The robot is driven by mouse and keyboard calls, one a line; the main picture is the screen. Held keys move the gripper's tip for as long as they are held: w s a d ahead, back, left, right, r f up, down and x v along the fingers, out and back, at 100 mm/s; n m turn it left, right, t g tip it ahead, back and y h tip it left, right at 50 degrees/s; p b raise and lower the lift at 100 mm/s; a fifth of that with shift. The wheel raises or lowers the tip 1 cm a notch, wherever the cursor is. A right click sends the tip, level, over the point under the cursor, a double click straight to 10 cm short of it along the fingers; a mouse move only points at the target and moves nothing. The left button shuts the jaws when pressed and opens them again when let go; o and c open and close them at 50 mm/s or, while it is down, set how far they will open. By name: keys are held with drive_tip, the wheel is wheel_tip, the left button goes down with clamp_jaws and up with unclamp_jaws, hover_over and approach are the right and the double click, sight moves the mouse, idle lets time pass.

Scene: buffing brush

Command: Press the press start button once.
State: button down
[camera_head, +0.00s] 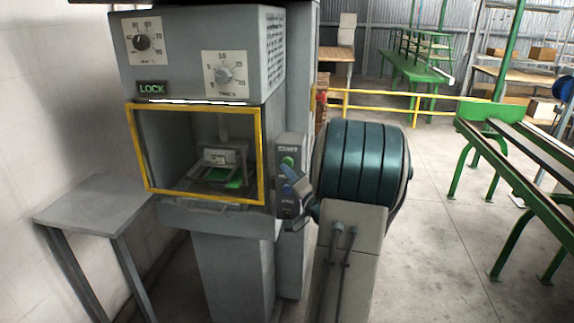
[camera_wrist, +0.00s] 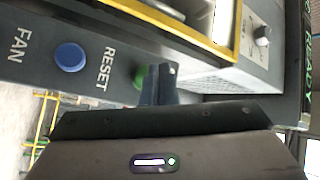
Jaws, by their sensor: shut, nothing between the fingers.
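The press is a grey cabinet (camera_head: 204,210) with a yellow-framed window. A control panel (camera_head: 289,143) on its right side carries a START label and a green button (camera_head: 287,162). In the wrist view the green button (camera_wrist: 137,76) shows only partly, between the RESET label and my fingers. My gripper (camera_wrist: 162,75) is shut and empty. Its fingertips overlap the green button's right side and the panel above it. I cannot tell whether they touch it. In the head view dark blue and grey shapes crowd the panel just below the green button.
A blue button (camera_wrist: 70,57) sits between the FAN and RESET labels. A small grey table (camera_head: 92,205) stands at left. Yellow rails (camera_head: 385,108) and green benches (camera_head: 505,150) stand behind at right.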

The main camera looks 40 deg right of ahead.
drive_tip(key=shift+w+d, duration=0.3)
drive_tip(key=shift+d, duration=0.05)
drive_tip(key=shift+w+d, duration=0.3)
drive_tip(key=shift+d, duration=0.05)
idle(1.1)
idle(0.4)
drive_tip(key=shift+s+a, duration=0.6)
drive_tip(key=shift+a, duration=0.1)
drive_tip(key=s+a+b, duration=0.1)
drive_tip(key=s+a, duration=0.2)
drive_tip(key=shift+s+a, duration=0.1)
drive_tip(key=shift+a, duration=0.3)
idle(0.7)
